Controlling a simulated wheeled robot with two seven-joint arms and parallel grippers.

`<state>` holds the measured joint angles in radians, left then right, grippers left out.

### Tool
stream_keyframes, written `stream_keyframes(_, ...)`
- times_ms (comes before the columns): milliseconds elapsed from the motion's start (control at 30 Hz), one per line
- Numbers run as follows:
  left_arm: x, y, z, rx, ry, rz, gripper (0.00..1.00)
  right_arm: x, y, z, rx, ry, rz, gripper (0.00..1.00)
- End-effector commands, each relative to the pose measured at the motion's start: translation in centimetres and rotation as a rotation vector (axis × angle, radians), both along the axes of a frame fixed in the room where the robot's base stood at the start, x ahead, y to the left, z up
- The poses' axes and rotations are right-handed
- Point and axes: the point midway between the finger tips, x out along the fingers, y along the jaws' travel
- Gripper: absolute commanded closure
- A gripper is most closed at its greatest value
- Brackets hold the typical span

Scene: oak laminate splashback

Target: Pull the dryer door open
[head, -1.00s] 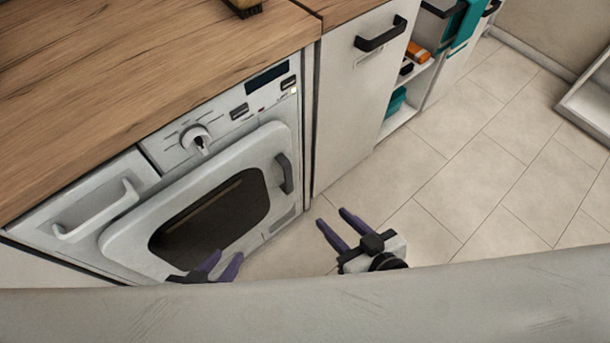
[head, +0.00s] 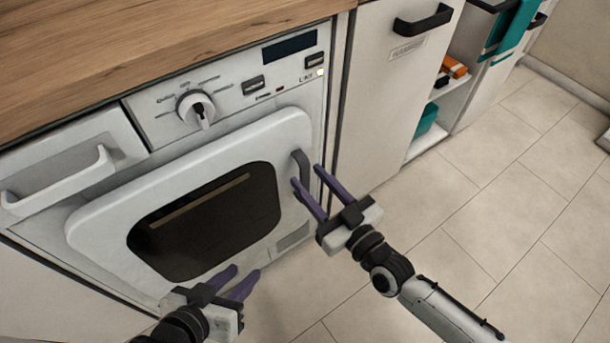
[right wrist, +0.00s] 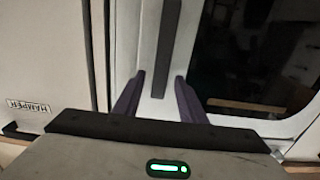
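The white dryer door (head: 110,222) with its dark window is shut, flush in the front of the machine. Its dark grey vertical handle (head: 301,168) is at the door's right side. My right gripper (head: 310,185) is open and empty at the handle's lower part. In the right wrist view the handle (right wrist: 170,45) stands ahead of the gap between the fingers (right wrist: 157,95); I cannot tell whether they touch it. My left gripper (head: 243,278) is open and empty in front of the door's lower edge.
A hamper cabinet (head: 385,90) with a black handle is right of the dryer. The wooden worktop (head: 150,45) runs above it. A white drawer handle (head: 60,182) sticks out at the left. The tiled floor (head: 480,230) at the right is clear.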

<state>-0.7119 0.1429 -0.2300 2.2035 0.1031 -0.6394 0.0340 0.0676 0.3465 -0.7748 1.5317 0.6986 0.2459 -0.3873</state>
Motion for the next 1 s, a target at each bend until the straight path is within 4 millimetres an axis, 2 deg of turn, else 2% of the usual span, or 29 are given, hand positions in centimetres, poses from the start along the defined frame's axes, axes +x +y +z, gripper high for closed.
stream_keyframes(100,0.1,-0.2,-0.4,0.000,0.011,-0.011,0.69,1.4,1.0,-0.1,0.002,-0.001,-0.001,0.62)
stream_keyframes(200,0.2,-0.4,-0.5,0.000,0.015,-0.016,0.69,2.0,1.4,-0.1,0.001,0.001,0.000,0.62)
stream_keyframes(533,0.2,-0.4,-0.5,0.001,0.021,-0.019,0.69,2.3,1.7,0.0,0.000,0.001,0.000,0.62)
stream_keyframes(767,0.2,-0.5,-0.5,0.001,0.021,-0.019,0.69,2.3,1.6,0.0,0.000,0.001,0.000,1.00)
stream_keyframes(1000,0.2,-0.4,-0.4,0.001,0.019,-0.018,0.69,2.2,1.6,0.0,0.000,0.001,-0.002,1.00)
